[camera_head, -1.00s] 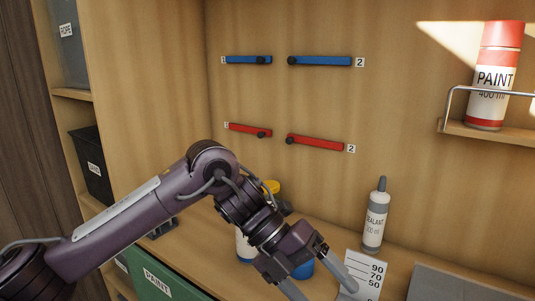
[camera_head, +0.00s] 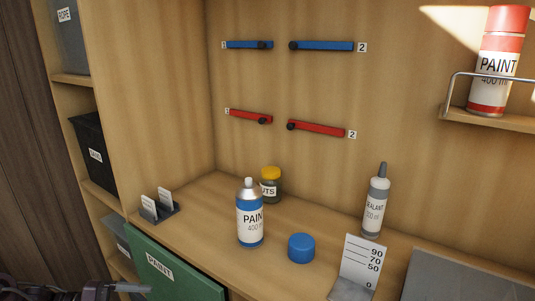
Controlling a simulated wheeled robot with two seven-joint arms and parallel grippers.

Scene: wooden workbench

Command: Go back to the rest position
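My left gripper (camera_head: 128,288) is low at the bottom left edge, in front of the green PAINT box (camera_head: 172,270). Only its upper part shows, and I cannot tell whether its fingers are open or shut. My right gripper is out of view. A blue and white PAINT spray can (camera_head: 250,217) stands upright on the bench, its nozzle uncovered. A round blue cap (camera_head: 301,248) sits on the bench to its right, apart from it. No gripper is near either.
A yellow-lidded jar (camera_head: 271,185) stands behind the can. A sealant bottle (camera_head: 376,205) and a white scale plate (camera_head: 361,262) are to the right. A small card holder (camera_head: 158,211) is at left. A red paint can (camera_head: 499,62) stands on a wall shelf.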

